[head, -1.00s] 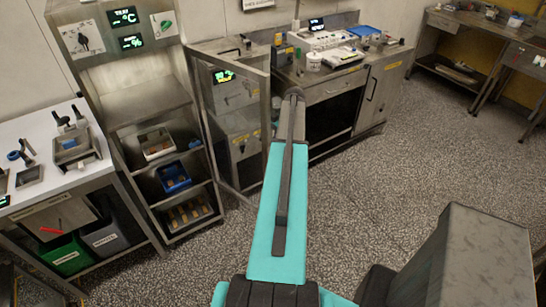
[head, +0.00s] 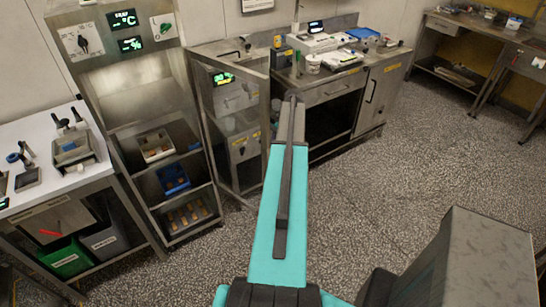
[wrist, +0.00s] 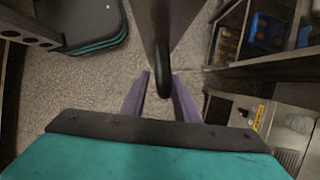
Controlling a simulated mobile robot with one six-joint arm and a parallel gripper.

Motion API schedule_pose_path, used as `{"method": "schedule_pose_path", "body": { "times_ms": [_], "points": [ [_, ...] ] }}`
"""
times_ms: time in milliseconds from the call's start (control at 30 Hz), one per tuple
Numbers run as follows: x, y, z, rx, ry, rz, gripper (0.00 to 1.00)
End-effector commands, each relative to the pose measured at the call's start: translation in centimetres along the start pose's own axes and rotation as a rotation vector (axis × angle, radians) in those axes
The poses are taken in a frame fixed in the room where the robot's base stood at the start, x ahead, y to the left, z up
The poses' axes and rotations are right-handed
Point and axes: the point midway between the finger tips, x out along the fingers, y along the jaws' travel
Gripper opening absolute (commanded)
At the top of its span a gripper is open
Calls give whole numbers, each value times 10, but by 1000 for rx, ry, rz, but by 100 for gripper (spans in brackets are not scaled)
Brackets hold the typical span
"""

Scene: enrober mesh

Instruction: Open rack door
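The rack (head: 213,200) stands left of centre in the head view, with open shelves holding bins. Its metal-framed, see-through door (head: 267,115) stands swung out from the rack's right side, so the shelves are exposed. My arm reaches forward just right of the door, and its end hides my gripper in the head view. In the wrist view my gripper (wrist: 160,97) has its two purple fingers apart. A dark rounded bar shows above and between them; I cannot tell whether it is part of the door or touches a finger. The rack's shelves show at upper right there.
A white-topped bench (head: 100,170) stands left of the rack, with green and grey bins below. A steel cabinet (head: 378,90) with equipment on top stands behind my arm. A grey metal block (head: 480,260) is at lower right. Speckled floor is clear at right.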

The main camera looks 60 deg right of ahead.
Motion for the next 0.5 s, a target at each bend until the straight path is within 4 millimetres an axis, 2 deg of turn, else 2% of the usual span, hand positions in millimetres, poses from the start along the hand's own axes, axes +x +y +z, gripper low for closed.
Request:
{"method": "schedule_pose_path", "body": {
  "times_ms": [267,500],
  "points": [
    [-21,-1,-2,1,1,-2,28],
    [-49,-2,-1,0,2,-2,28]
  ]
}}
